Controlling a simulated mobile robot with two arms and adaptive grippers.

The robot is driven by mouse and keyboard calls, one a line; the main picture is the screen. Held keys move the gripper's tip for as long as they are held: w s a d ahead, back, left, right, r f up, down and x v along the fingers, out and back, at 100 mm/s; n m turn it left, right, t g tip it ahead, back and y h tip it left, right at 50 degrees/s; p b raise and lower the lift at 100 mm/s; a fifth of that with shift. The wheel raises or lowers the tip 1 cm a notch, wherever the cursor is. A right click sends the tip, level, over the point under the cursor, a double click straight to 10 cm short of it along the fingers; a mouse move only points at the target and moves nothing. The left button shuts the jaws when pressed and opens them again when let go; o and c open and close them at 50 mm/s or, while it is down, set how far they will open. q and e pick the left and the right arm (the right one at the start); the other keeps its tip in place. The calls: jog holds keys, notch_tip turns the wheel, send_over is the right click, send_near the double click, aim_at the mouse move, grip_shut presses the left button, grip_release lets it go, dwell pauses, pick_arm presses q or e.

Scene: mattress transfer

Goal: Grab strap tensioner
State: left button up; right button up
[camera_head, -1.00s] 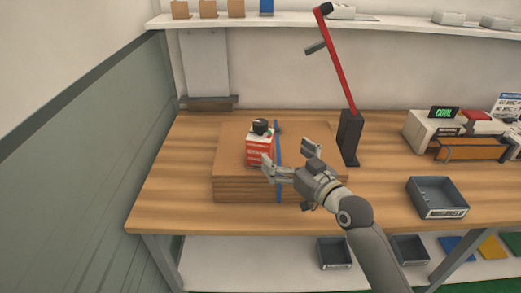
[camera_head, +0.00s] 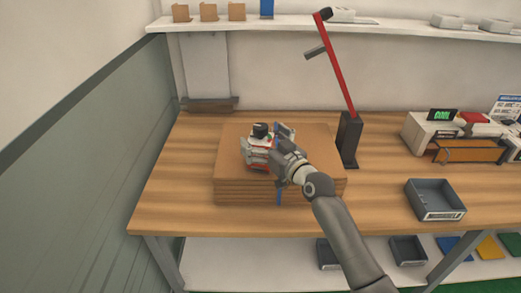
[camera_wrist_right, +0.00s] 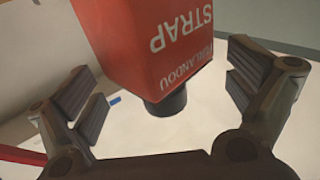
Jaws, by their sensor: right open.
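The strap tensioner (camera_head: 260,142) is a red and white box with a black knob on top. It stands upright on a stack of brown cardboard (camera_head: 235,180) on the wooden table. My right gripper (camera_head: 266,142) is open, with its fingers on either side of the box. In the right wrist view the red box (camera_wrist_right: 150,45) with the word STRAP shows upside down between the spread finger pads, with visible gaps beside it. The gripper partly hides the box in the head view. My left gripper is not in view.
A red lever on a dark stand (camera_head: 350,140) rises just right of the cardboard. A grey bin (camera_head: 436,212) and a white printer-like device (camera_head: 430,132) are farther right. The table's left side is clear.

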jog(key=shift+w+a, duration=0.35)
jog(key=shift+w, duration=0.25)
jog(key=c, duration=1.8)
jog(key=shift+r, duration=0.15)
jog(key=shift+c, duration=0.5)
